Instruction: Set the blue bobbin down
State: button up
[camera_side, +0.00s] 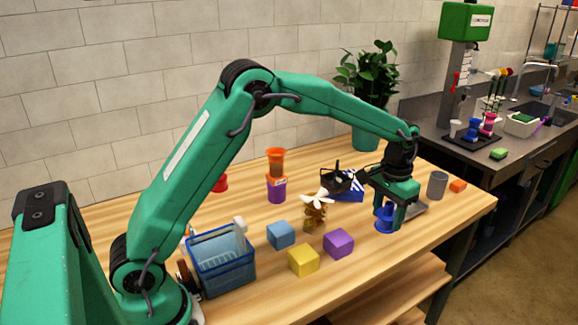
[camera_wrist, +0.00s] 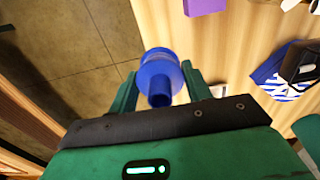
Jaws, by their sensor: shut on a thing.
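The blue bobbin (camera_side: 383,221) is upright, with wide flanges and a narrower middle, near the front right edge of the wooden table (camera_side: 340,283). My gripper (camera_side: 391,212) points down and is shut on it. In the wrist view the bobbin (camera_wrist: 160,68) sits between the two green fingers of my gripper (camera_wrist: 160,82), and its near end points at the camera. Its lower end is at or just above the tabletop; I cannot tell whether it touches.
Purple (camera_side: 339,243), yellow (camera_side: 303,259) and blue (camera_side: 281,234) cubes lie to the left, near a blue bin (camera_side: 222,262). A winged figure (camera_side: 315,212) and a striped blue box (camera_side: 350,188) stand behind. A grey cup (camera_side: 437,185) is at right. The table edge is close.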

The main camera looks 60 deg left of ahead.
jog(key=w+a+f, duration=0.1)
jog(key=a+f, duration=0.1)
jog(key=a, duration=0.1)
jog(key=w+a+f, duration=0.2)
jog(key=a, duration=0.2)
jog(key=w+a+f, duration=0.2)
jog(key=a+f, duration=0.1)
jog(key=shift+w+a, duration=0.15)
jog(key=shift+a, duration=0.05)
jog(key=shift+f, duration=2)
jog(key=shift+f, duration=0.15)
jog(key=o, duration=1)
jog(key=shift+c, duration=0.2)
notch_tip(320, 180, up, 12)
jog(key=shift+r, duration=0.2)
